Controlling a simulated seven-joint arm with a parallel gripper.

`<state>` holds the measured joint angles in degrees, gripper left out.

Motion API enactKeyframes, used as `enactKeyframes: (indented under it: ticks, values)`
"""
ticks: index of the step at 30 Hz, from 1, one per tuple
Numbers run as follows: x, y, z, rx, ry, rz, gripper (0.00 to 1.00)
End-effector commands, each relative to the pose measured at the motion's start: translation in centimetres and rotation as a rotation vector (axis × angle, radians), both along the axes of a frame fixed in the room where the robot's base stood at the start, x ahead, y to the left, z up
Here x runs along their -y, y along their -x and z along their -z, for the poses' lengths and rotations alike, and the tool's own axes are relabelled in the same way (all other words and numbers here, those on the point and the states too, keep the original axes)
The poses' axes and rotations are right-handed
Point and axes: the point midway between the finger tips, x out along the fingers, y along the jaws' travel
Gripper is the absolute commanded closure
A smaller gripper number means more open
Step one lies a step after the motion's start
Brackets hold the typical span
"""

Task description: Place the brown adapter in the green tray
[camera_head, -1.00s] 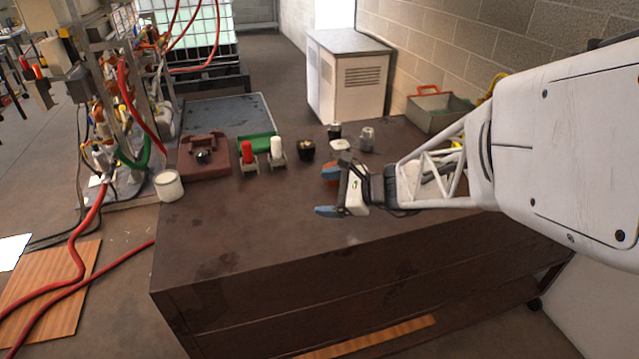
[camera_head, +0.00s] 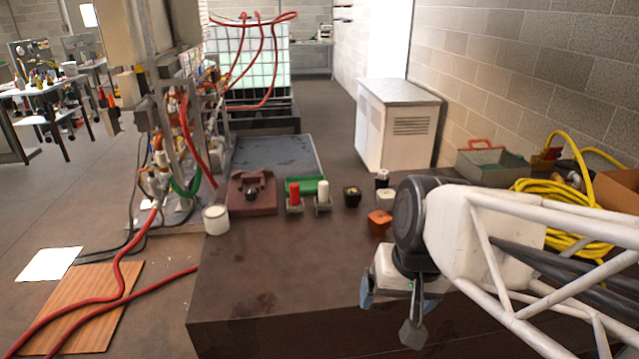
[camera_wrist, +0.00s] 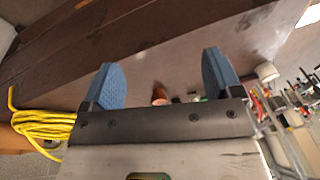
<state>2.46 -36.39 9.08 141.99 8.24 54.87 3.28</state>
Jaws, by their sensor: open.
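The green tray (camera_head: 309,184) lies toward the back of the brown table, partly hidden behind a red cylinder and a white cylinder. An orange-brown piece (camera_head: 380,217) stands on the table right of the tray; it also shows between my fingers in the wrist view (camera_wrist: 159,96). It may be the brown adapter; no other loose brown piece is clear. My gripper (camera_head: 390,314) is open and empty, over the table's near right part, in front of the orange-brown piece and apart from it. Its blue-padded fingers show spread in the wrist view (camera_wrist: 160,62).
A maroon block (camera_head: 252,193) with a dark knob and a white cup (camera_head: 216,220) stand at the left. The red cylinder (camera_head: 294,195), white cylinder (camera_head: 323,192) and a black cup (camera_head: 352,196) stand nearby. Yellow hose (camera_head: 560,215) lies right. The table's front left is clear.

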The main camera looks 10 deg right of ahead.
Motion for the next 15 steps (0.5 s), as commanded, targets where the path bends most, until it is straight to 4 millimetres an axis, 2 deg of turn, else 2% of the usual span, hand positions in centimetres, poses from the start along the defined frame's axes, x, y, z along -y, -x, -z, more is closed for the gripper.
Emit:
enactKeyframes:
  ticks: [6,15]
  values:
    - [0.97,1.18,-0.89,0.044,0.133,-0.121,0.15]
    - [1.15,1.33,-0.99,0.048,0.153,-0.137,0.15]
